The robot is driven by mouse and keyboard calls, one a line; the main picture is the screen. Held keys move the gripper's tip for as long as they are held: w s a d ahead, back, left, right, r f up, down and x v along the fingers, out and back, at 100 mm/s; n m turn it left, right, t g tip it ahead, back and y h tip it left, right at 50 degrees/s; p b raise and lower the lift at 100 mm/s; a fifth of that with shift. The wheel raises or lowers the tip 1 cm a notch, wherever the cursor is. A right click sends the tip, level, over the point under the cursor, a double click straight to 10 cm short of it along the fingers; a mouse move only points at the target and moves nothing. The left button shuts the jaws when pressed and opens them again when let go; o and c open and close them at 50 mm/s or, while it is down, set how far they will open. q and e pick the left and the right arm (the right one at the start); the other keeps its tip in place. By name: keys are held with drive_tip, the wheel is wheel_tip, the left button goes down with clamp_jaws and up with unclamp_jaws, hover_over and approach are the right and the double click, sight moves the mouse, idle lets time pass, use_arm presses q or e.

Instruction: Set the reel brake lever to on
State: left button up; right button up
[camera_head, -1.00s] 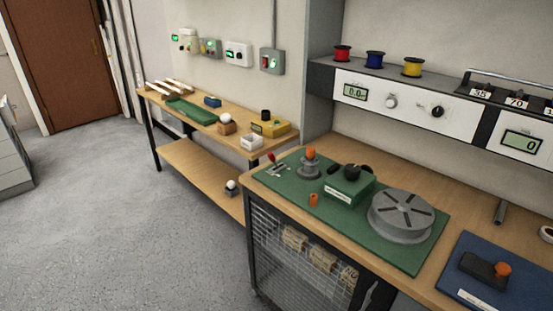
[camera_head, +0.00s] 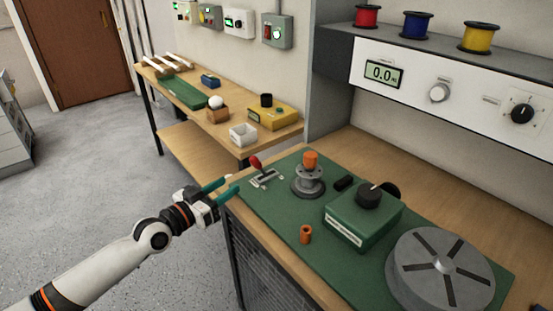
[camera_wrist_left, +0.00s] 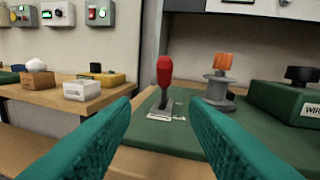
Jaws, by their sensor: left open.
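In the left wrist view the lever (camera_wrist_left: 165,75) rises between my fingers, farther off, and looks close to upright. The plate's markings are too small to read. My left gripper (camera_head: 226,187) is open and empty, with its teal fingers pointing at the lever from the left, apart from it. In the left wrist view the two fingers (camera_wrist_left: 160,125) are spread wide. My right gripper is not in view.
A grey spool post with an orange top (camera_head: 309,178) stands right of the lever. A green box with a black knob (camera_head: 362,215), an orange cylinder (camera_head: 305,234) and a large grey reel (camera_head: 440,272) share the mat (camera_head: 275,211). A side bench (camera_head: 190,118) stands behind.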

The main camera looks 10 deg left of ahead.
sight(254, 166)
use_arm(q)
drive_tip(key=w+d, duration=0.1)
drive_tip(key=w, duration=0.1)
drive_tip(key=w+d+r, duration=0.1)
drive_tip(key=w+d, duration=0.1)
drive_tip(key=shift+w+r, duration=0.1)
drive_tip(key=shift+w, duration=0.1)
drive_tip(key=x, duration=0.5)
drive_tip(key=shift+w, duration=0.2)
drive_tip(key=shift+w+d, duration=0.25)
drive_tip(key=shift+w, duration=0.15)
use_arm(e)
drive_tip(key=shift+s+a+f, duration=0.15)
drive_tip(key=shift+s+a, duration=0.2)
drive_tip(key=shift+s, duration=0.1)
use_arm(q)
clamp_jaws()
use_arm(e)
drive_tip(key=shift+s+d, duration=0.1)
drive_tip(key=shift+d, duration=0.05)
